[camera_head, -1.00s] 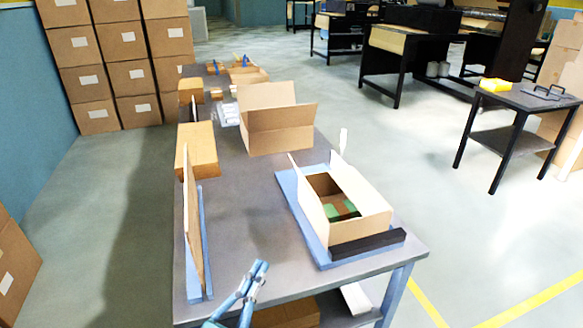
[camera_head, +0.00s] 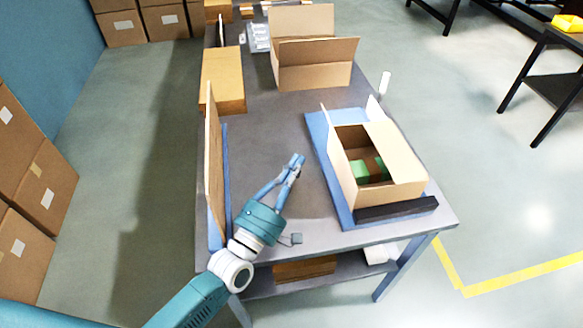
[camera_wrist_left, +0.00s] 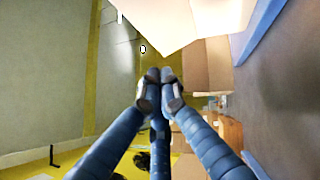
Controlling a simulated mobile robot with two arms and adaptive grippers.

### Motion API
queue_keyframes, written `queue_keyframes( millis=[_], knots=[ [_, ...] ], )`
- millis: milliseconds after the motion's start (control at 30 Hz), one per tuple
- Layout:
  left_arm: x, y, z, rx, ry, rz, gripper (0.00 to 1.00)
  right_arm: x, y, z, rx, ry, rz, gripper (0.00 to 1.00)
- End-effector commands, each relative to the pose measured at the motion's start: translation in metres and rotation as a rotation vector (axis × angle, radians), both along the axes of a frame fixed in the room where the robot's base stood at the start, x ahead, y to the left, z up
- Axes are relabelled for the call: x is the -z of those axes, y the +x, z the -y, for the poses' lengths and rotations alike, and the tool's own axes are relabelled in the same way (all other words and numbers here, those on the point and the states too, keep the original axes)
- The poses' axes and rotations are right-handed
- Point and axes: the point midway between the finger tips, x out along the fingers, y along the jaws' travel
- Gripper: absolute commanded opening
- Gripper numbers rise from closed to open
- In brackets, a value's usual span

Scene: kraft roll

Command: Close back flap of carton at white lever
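An open carton (camera_head: 347,177) sits on a blue board (camera_head: 330,150) at the right of the table. Its back flap (camera_head: 374,110) stands up at the far end, and a broad flap (camera_head: 395,150) shows along the right. Something green (camera_head: 361,170) and brown lies inside. The white lever (camera_head: 385,83) stands upright behind the carton. My left gripper (camera_head: 296,161) is over the table, left of the carton and apart from it. Its fingertips are together and empty; they also show in the left wrist view (camera_wrist_left: 160,84). My right gripper is out of view.
A black bar (camera_head: 396,210) lies at the carton's front. A tall upright panel (camera_head: 214,165) stands at the table's left edge. Another open carton (camera_head: 315,70) and a closed brown box (camera_head: 222,80) stand farther back. The table between panel and blue board is bare.

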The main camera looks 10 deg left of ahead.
Motion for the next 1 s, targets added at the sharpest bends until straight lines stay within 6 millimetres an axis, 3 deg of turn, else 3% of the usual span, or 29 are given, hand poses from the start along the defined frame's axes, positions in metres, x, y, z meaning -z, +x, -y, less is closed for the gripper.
queue_keyframes(
  millis=[233,500,1000],
  knots=[
    [-0.018,0.047,0.022,0.000,0.000,0.002,0.00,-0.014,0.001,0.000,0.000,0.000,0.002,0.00],
    [-0.029,0.054,0.051,0.000,0.000,0.001,0.00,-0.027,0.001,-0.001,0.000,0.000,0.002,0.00],
    [-0.029,0.055,0.055,-0.001,0.004,0.000,0.00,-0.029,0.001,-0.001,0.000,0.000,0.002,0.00]
  ],
)
